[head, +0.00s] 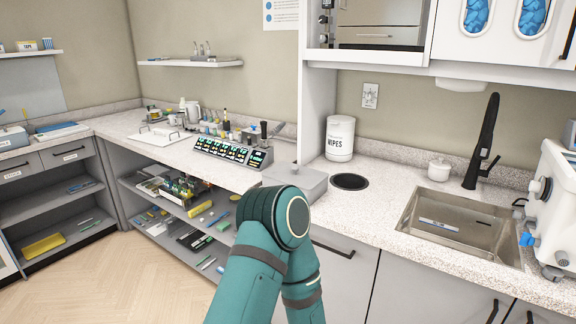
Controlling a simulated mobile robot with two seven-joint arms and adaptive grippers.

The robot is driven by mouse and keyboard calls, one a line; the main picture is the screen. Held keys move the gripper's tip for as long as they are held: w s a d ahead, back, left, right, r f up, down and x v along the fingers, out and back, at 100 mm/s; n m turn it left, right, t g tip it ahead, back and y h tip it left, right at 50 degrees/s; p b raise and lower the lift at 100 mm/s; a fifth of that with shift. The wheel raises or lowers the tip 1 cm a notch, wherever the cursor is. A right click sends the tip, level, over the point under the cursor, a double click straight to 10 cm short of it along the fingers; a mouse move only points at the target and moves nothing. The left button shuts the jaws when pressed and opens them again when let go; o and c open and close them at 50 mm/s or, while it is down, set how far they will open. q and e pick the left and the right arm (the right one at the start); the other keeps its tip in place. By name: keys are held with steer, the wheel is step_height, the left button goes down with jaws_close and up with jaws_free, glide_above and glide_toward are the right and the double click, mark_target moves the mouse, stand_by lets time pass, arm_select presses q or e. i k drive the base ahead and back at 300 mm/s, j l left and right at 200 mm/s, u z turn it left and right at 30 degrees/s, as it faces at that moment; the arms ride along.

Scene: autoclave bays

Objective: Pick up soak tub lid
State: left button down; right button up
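A low grey rectangular box with a flat top (300,173) sits on the counter, just behind my raised arm. It looks like the soak tub with its lid on, but I cannot tell for sure. My teal arm hides its lower left part. Only the bent elbow and links of one arm show, at the bottom middle. Neither of my grippers is in view.
A white wipes canister (340,138), a round dark counter opening (350,181) and a small white lidded jar (439,169) stand near. A sink (409,226) with a black faucet (482,145) is at right. A labelled control panel (232,152) lies left, above crowded open shelves (150,222).

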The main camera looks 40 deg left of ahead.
mark_target(302, 178)
steer(key=i+j+z, duration=0.2)
steer(key=j+z, duration=0.15)
steer(key=j, duration=1.1)
steer(key=j+z, duration=0.35)
steer(key=j, duration=1.05)
